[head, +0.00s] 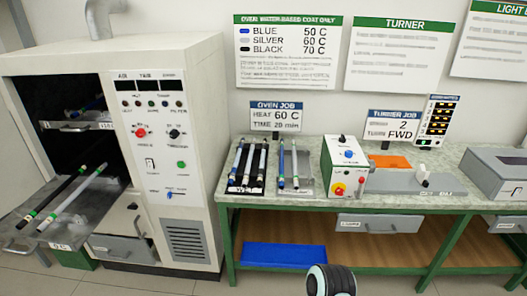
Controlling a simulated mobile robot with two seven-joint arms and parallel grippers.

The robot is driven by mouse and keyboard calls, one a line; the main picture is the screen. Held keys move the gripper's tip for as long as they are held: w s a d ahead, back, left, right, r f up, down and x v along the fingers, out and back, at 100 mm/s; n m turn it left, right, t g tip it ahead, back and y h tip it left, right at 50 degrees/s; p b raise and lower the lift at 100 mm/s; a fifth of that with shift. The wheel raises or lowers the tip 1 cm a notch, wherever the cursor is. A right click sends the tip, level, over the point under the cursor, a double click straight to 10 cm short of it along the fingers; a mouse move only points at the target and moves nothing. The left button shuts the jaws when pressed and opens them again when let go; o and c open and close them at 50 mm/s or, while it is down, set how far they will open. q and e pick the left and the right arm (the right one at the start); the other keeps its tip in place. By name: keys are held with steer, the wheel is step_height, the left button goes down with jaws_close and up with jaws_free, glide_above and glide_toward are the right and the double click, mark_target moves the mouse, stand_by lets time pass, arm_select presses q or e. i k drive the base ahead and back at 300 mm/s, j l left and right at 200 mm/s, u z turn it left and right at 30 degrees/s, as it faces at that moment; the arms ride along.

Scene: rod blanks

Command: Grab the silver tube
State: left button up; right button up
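Several silver-looking tubes show in the head view, and I cannot tell which one is meant. One silver tube (72,205) lies on the pulled-out oven tray beside a black tube (55,195); both have green bands. Another silver tube (295,165) lies in the grey rack beside a blue tube (281,165). Neither of my grippers is in view.
The white oven (190,90) stands open at left, its tray (95,215) jutting out. The green bench (440,175) holds a turner machine (345,165) and a grey box (497,170). A blue bin (285,256) sits on the lower shelf.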

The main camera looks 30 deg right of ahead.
mark_target(52, 217)
steer(key=i+l+z, duration=0.55)
steer(key=i+l+u, duration=0.1)
steer(key=u, duration=1.3)
steer(key=i, duration=0.15)
steer(key=j+u, duration=0.05)
